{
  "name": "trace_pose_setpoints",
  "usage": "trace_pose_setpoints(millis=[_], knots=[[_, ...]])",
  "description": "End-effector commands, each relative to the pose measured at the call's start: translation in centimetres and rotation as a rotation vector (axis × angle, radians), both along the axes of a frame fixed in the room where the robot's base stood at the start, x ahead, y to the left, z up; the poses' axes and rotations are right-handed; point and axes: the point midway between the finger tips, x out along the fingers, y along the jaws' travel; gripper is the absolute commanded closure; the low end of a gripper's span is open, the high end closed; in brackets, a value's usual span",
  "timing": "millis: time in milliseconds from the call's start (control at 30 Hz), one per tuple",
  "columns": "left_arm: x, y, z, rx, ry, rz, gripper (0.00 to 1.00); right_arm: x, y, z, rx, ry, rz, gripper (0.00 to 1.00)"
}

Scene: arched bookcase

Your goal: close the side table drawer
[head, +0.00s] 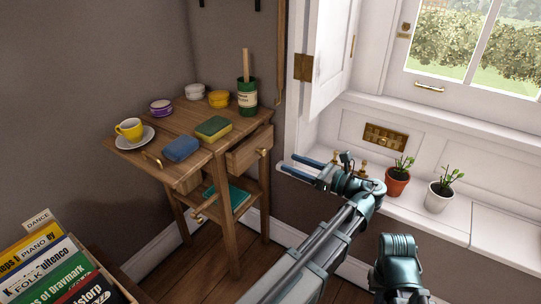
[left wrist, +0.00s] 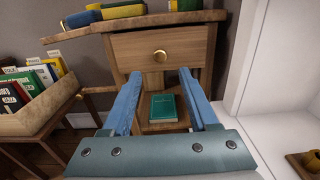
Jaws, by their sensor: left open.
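The wooden side table (head: 180,125) stands against the wall at the left of the head view. Its drawer (head: 248,148) sticks out partly open on the table's right side, with a round brass knob (head: 263,152). In the left wrist view the drawer front (left wrist: 185,45) faces me, its knob (left wrist: 160,56) just above and between my fingertips. My left gripper (head: 290,163) is open and empty, with two blue fingers pointing at the table, to the right of the knob and apart from it. It also shows in the left wrist view (left wrist: 160,75). My right gripper is not in view.
On the table stand a yellow cup (head: 130,128), sponges (head: 213,127), tins and a green pot (head: 246,94). A green book (head: 232,197) lies on the lower shelf. A book crate (head: 85,265) is at left. The white window sill (head: 455,222) holds plants (head: 397,180).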

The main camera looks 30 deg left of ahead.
Motion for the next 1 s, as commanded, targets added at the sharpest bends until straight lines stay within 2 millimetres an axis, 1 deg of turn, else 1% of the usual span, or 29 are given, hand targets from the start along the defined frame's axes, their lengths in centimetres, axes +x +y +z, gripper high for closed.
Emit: trace_pose_setpoints(millis=[33,200,300,433,633,933,1000], knots=[[-0.1,1.3,0.0,0.000,0.000,0.003,0.40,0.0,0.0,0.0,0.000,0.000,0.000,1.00],[0.3,4.6,0.0,-0.001,-0.001,0.002,0.40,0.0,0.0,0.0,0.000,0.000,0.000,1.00],[0.4,6.1,0.0,-0.001,-0.001,0.002,0.40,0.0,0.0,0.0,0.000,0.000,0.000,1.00],[0.6,7.7,0.0,-0.001,-0.001,0.000,0.40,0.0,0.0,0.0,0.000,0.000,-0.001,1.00],[0.7,8.7,0.0,-0.001,-0.001,-0.001,0.40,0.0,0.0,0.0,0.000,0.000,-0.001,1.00],[0.7,8.9,0.0,-0.001,-0.001,-0.002,0.40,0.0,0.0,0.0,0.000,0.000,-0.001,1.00],[0.7,8.8,0.0,-0.001,-0.001,-0.002,0.53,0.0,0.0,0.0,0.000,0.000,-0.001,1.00]])
